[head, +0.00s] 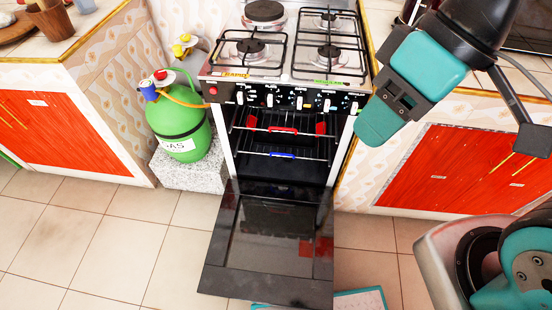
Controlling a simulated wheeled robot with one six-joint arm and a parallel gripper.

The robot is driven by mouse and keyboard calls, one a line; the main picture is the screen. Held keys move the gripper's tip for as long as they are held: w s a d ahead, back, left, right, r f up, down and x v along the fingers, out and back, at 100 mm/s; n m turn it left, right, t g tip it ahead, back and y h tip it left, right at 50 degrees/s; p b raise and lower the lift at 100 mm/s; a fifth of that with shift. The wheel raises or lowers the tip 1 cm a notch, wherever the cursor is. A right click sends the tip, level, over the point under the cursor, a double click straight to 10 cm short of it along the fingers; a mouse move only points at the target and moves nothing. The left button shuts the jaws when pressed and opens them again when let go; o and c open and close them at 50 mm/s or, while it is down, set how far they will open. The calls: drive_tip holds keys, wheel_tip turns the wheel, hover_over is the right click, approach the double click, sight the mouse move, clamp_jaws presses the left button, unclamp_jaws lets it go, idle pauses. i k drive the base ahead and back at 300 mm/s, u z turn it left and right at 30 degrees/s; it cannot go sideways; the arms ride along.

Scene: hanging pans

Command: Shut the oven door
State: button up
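The oven door (268,236) hangs folded down and open below the oven (280,135), its dark glass panel facing up. The oven cavity is exposed, with wire racks inside and red and blue pieces on their front edges. My gripper (385,112), teal and black, is in the upper right of the head view, right of the stove's control panel. It appears apart from the door and higher than it. Its fingertips do not show clearly, so I cannot tell whether it is open or shut.
A green gas cylinder (180,118) stands on a granite block (187,168) left of the oven. Cabinets with red doors (62,130) stand at left, others (465,168) at right. The tiled floor (90,245) left of the door is clear.

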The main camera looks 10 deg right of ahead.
sight(275, 244)
drive_tip(key=z, duration=0.35)
drive_tip(key=k, duration=0.55)
drive_tip(key=z, duration=0.6)
drive_tip(key=k, duration=1.1)
drive_tip(key=u, duration=0.2)
